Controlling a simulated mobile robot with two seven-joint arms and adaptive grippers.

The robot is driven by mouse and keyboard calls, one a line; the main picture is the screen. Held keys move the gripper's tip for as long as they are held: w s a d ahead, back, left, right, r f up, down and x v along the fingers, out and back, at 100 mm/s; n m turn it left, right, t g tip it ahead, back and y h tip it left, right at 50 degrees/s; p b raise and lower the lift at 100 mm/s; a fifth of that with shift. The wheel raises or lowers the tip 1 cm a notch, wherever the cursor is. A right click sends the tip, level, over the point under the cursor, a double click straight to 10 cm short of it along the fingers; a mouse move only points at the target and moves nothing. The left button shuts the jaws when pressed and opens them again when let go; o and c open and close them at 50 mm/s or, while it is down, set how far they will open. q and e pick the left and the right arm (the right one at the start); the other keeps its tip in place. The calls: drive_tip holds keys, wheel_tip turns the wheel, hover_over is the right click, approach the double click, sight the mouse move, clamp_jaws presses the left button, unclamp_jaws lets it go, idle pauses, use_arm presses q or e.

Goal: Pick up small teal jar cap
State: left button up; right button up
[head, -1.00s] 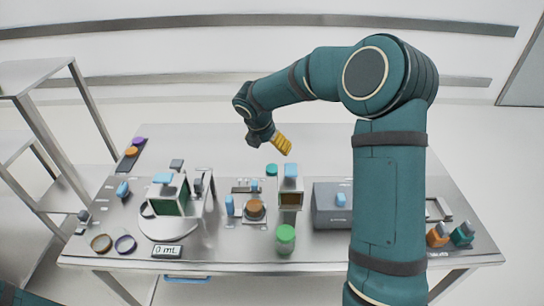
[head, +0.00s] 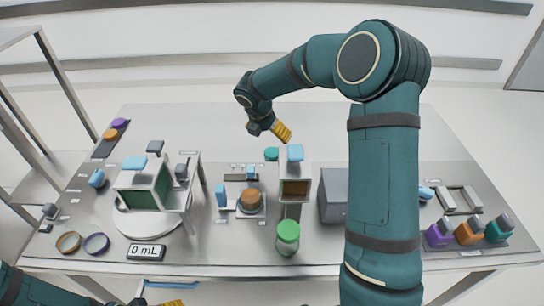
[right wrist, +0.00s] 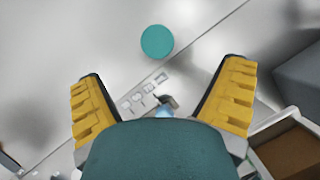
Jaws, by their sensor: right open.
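The small teal jar cap (head: 271,154) lies on the table towards the back, left of the blue-topped box. In the right wrist view it is a round teal disc (right wrist: 157,41) on the bare metal top. My right gripper (head: 283,133) hangs above and behind the cap in the head view. In the right wrist view its yellow fingers (right wrist: 164,75) are wide apart with nothing between them, and the cap lies beyond the fingertips. Only a yellow finger of my left gripper (head: 170,303) shows at the bottom edge; its opening is cut off.
A blue-topped box (head: 295,188) stands just right of the cap, with a green-lidded jar (head: 288,238) in front. A grey box (head: 334,196) is farther right. A balance (head: 150,215) stands left, beside a brown jar (head: 250,201).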

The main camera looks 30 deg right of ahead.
drive_tip(key=b, duration=0.1)
hover_over(273, 151)
drive_tip(key=s+a, duration=0.1)
wheel_tip(273, 151, down, 6)
drive_tip(key=shift+s+r, duration=0.1)
drive_tip(key=shift+r, duration=0.05)
drive_tip(key=f, duration=0.2)
drive_tip(key=w+f+b, duration=0.1)
drive_tip(key=f, duration=0.1)
drive_tip(key=shift+d+f, duration=0.2)
drive_tip(key=shift+w+d+f+b, duration=0.1)
drive_tip(key=shift+d+f+b, duration=0.1)
drive_tip(key=shift+f+b, duration=0.15)
drive_tip(key=shift+c, duration=0.2)
drive_tip(key=c, duration=0.9)
